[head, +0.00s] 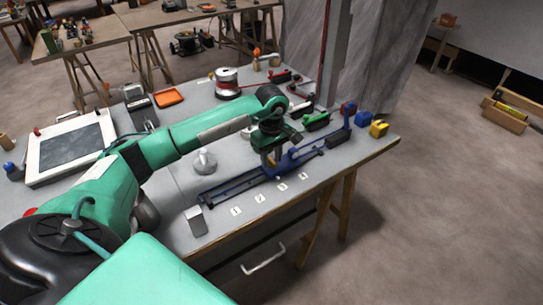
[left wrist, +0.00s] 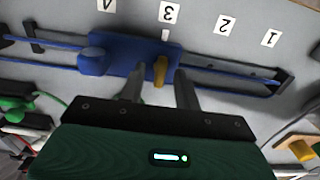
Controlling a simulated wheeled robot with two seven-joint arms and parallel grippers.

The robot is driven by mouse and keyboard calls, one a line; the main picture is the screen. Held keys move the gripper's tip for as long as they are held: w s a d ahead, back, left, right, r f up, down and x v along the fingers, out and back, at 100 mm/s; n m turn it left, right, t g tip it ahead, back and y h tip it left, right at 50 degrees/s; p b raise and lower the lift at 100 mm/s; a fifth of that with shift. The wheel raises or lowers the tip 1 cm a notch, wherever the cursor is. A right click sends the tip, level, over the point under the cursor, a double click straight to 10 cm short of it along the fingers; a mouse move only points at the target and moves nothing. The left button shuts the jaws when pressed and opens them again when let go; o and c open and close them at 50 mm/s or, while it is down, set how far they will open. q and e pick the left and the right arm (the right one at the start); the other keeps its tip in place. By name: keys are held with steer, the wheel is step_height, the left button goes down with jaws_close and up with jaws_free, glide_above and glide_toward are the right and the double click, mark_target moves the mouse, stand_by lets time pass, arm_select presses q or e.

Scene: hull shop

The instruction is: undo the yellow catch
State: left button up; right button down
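The yellow catch (left wrist: 161,71) is a small upright lever on the blue carriage (left wrist: 112,52), which sits on a long rail near the label 3 in the left wrist view. My left gripper (left wrist: 160,72) is open, with one finger on each side of the catch and a gap on both sides. I cannot tell how far down the fingers reach. My right gripper is not in view.
Number labels (head: 259,198) lie along the table's front side. A grey block (head: 196,220) stands by the rail's left end. Green (head: 317,121), blue (head: 362,118) and yellow (head: 379,128) blocks stand on the right. A white knobbed piece (head: 205,161) stands behind the rail.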

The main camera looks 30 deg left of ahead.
arm_select(q)
jaws_close()
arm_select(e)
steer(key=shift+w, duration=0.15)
